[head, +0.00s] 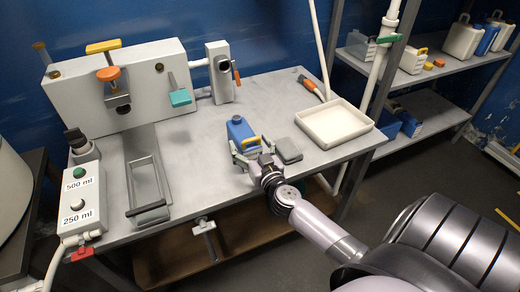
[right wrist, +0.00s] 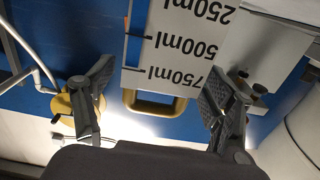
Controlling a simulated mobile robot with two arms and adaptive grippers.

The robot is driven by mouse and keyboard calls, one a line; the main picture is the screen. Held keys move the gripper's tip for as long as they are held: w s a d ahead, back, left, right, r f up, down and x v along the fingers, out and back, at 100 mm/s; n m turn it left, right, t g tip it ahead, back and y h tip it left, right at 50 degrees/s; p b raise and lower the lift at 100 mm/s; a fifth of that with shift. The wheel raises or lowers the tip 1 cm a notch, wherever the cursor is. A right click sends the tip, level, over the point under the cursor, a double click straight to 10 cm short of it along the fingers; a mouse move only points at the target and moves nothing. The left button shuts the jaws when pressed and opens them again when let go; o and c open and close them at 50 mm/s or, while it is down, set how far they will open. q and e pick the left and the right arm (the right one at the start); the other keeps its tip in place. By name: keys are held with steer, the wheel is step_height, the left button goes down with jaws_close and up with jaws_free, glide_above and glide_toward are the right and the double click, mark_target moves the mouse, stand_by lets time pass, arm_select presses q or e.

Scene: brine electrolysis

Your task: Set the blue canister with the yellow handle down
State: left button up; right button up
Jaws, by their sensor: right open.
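The blue canister (head: 239,128) stands upright on the grey table, right of the metal frame. Its yellow handle (head: 251,141) faces my right gripper. My right gripper (head: 251,146) is open, with its fingers spread on either side of the handle end of the canister. In the right wrist view, the yellow handle (right wrist: 155,105) shows between the two spread fingers, apart from both. The canister's white label (right wrist: 188,45) with millilitre marks appears upside down there. The canister's base is partly hidden by the gripper in the head view. My left gripper is not in view.
A grey block (head: 287,150) lies close right of the gripper. A white tray (head: 335,142) is at the table's right end. A metal frame (head: 130,180) and a button box (head: 99,205) are on the left. The white panel (head: 70,101) stands behind; bare tabletop (head: 205,165) lies left of the canister.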

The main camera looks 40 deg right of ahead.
steer(key=v, duration=0.8)
steer(key=shift+s+r, duration=0.25)
steer(key=shift+r, duration=0.1)
